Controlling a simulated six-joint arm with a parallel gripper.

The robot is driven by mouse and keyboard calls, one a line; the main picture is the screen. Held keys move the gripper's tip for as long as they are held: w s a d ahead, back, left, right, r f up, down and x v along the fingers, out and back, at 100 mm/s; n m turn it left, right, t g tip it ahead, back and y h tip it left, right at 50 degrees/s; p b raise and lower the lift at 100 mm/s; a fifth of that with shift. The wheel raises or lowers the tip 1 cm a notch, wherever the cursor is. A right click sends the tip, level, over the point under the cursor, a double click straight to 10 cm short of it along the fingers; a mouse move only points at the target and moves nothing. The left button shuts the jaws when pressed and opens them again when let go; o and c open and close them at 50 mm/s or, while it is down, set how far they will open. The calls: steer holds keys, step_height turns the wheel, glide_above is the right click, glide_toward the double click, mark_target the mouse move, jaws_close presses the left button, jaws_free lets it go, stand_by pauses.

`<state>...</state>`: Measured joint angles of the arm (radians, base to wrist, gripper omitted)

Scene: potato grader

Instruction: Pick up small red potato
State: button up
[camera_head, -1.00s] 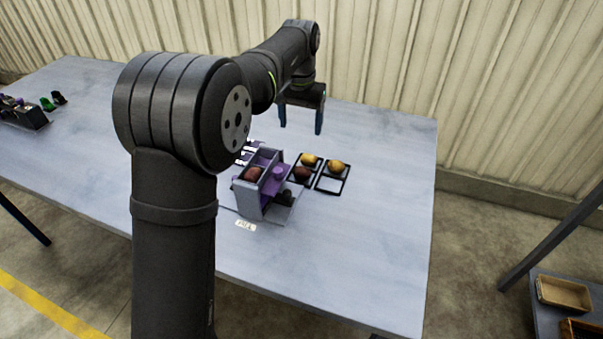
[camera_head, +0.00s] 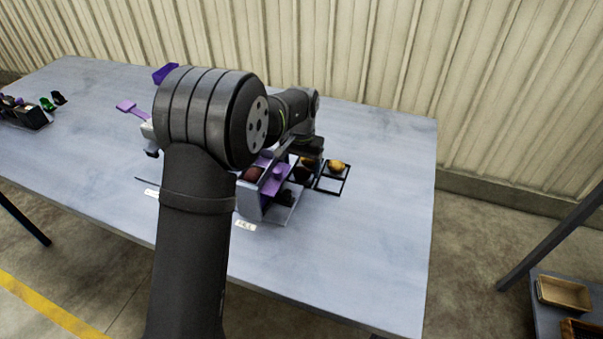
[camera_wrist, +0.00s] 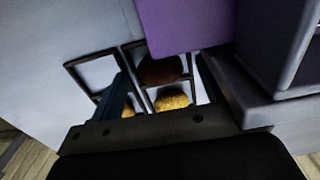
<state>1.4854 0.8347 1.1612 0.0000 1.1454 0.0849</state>
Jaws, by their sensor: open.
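A dark red potato (camera_wrist: 160,71) sits in a black-framed tray beside the grader, in the wrist view between my gripper's fingers and partly under a purple part. In the head view this potato (camera_head: 301,175) shows dimly below my gripper. My gripper (camera_wrist: 163,68) is open, with one finger at each side of the red potato and of a yellow potato (camera_wrist: 172,99). I cannot tell if the fingers touch either. Another reddish potato (camera_head: 252,174) lies in the top of the grader (camera_head: 250,203). My arm hides part of the grader.
A second yellow potato (camera_head: 337,165) sits in the right-hand black frame (camera_head: 331,186). The purple part (camera_wrist: 182,22) and the grey grader wall (camera_wrist: 270,45) are close to the right finger. The table (camera_head: 380,220) is clear to the right.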

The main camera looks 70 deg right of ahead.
steer(key=shift+f, duration=0.25)
steer(key=c, duration=1.1)
steer(key=shift+o, duration=0.2)
steer(key=shift+r, duration=0.1)
steer(key=shift+r, duration=0.6)
step_height(320, 180, up, 3)
steer(key=shift+f, duration=0.15)
steer(key=s+a+r, duration=0.5)
steer(key=s+r, duration=0.2)
steer(key=s, duration=0.3)
step_height(320, 180, up, 4)
steer(key=n, duration=1.8)
glide_above(302, 169)
steer(key=w+a, duration=0.8)
steer(key=shift+s+d+f, duration=0.1)
steer(key=shift+f, duration=0.45)
steer(key=shift+s+d+f, duration=0.1)
steer(key=shift+f, duration=0.4)
